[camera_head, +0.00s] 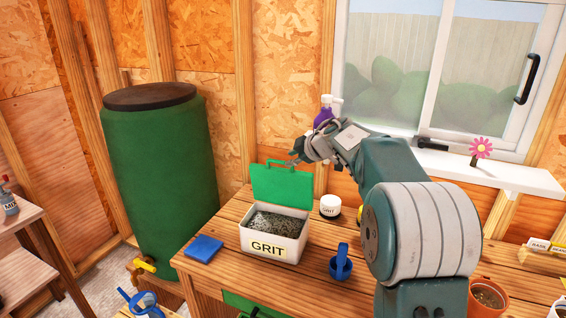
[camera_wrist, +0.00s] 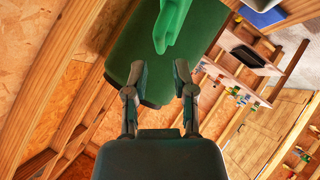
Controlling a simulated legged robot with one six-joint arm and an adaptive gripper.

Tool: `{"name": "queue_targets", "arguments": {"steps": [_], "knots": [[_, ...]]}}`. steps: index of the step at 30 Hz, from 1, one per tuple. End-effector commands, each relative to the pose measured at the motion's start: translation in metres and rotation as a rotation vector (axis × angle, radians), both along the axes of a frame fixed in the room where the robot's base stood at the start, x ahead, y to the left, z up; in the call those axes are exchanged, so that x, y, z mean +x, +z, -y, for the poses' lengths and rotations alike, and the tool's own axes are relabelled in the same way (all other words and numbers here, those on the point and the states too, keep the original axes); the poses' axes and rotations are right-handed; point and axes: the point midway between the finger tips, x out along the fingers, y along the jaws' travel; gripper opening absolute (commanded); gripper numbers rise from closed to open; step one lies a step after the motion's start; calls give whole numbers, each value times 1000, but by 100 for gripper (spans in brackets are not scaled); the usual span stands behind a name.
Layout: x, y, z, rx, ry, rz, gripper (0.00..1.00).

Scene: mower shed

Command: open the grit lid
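The white grit box (camera_head: 268,243) stands on the wooden bench with a "GRIT" label on its front. Its green lid (camera_head: 281,185) is open and stands roughly upright at the back of the box, showing grey speckled grit inside. My gripper (camera_head: 297,157) is just above and right of the lid's top edge. In the wrist view my gripper (camera_wrist: 160,72) has its two fingers apart with nothing between them. A bright green part, seemingly the lid (camera_wrist: 173,27), shows beyond the fingertips, apart from them.
A blue flat item (camera_head: 204,248) lies left of the box. A purple bottle (camera_head: 324,113) stands behind my gripper. A tall green barrel (camera_head: 160,165) stands left of the bench.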

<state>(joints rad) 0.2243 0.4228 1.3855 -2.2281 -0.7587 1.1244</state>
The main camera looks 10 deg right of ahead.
Motion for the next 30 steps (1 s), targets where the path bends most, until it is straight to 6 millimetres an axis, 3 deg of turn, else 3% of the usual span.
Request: {"name": "queue_targets", "arguments": {"steps": [9, 23, 26, 30], "knots": [[-35, 29, 20, 0, 0, 0, 34], [-40, 38, 19, 9, -9, 22, 34], [-43, 62, 10, 41, -52, 110, 34], [-58, 108, 2, 113, -186, 279, 34]]}}
